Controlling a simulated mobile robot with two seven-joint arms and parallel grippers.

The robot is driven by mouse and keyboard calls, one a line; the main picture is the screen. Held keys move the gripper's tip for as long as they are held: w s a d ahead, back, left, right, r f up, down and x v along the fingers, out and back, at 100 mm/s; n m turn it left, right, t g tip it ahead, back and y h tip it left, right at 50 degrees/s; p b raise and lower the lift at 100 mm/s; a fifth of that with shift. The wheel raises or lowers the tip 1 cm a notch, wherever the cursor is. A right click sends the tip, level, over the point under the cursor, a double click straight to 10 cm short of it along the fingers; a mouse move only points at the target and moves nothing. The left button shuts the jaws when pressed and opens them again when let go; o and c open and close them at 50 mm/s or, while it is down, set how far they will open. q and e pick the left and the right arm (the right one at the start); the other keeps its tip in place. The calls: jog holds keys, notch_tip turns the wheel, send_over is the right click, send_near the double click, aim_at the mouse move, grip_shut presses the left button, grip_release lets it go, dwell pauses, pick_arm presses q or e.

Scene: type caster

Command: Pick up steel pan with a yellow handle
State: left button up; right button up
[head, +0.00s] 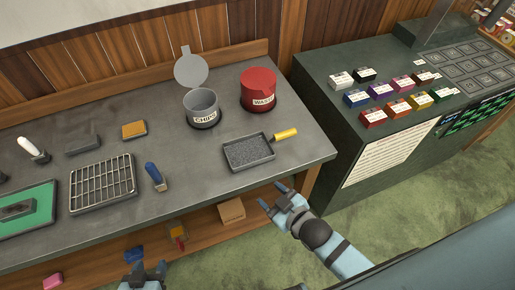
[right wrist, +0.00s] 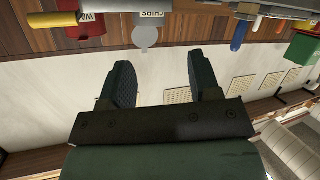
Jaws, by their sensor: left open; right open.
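The steel pan (head: 249,152) with a yellow handle (head: 286,134) lies on the grey workbench near its right front corner. The handle points right and slightly back. In the right wrist view the yellow handle (right wrist: 52,20) shows at the top left. My right gripper (head: 274,197) is open and empty, in front of the bench edge and nearer me than the pan. Its two fingers (right wrist: 163,82) are spread with nothing between them. My left gripper (head: 146,270) is open at the bottom of the head view, well left of the pan.
A grey CHIPS can (head: 202,108) and a red WASTE can (head: 258,90) stand behind the pan. A wire rack (head: 102,184) and a blue-handled brush (head: 155,176) lie to the left. A lower shelf holds a cardboard box (head: 231,210). A green cabinet (head: 390,150) stands right of the bench.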

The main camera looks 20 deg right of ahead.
jog(key=w+a+r+n+t+y+b, duration=0.25)
jog(key=w+a+r+n+y, duration=0.25)
jog(key=w+a+r+n, duration=0.25)
jog(key=a+r+n+g+y+b, duration=0.1)
jog(key=a+r+n+g+y, duration=0.2)
jog(key=a+n+g+y, duration=0.45)
jog(key=a+r+n+g+y+b, duration=0.1)
jog(key=a+r+n+g+y, duration=0.2)
jog(key=n, duration=0.7)
jog(key=n+g+h+b, duration=0.7)
jog(key=n+g+h, duration=0.1)
jog(key=n+h, duration=1.6)
send_near(280, 134)
jog(key=shift+m+h, duration=0.3)
jog(key=shift+h, duration=0.15)
jog(key=f, duration=0.2)
jog(key=d+f, duration=0.1)
jog(key=f, duration=0.2)
jog(key=shift+s+d+f+p, duration=0.2)
jog(key=shift+f+p, duration=0.1)
jog(key=shift+f, duration=0.3)
jog(key=x, duration=0.3)
jog(key=p+x, duration=0.1)
jog(key=shift+s+d+f, duration=0.2)
jog(key=shift+s, duration=0.1)
jog(key=shift+d+f, duration=0.1)
jog(key=shift+f, duration=0.2)
jog(key=c, duration=1)
grip_shut()
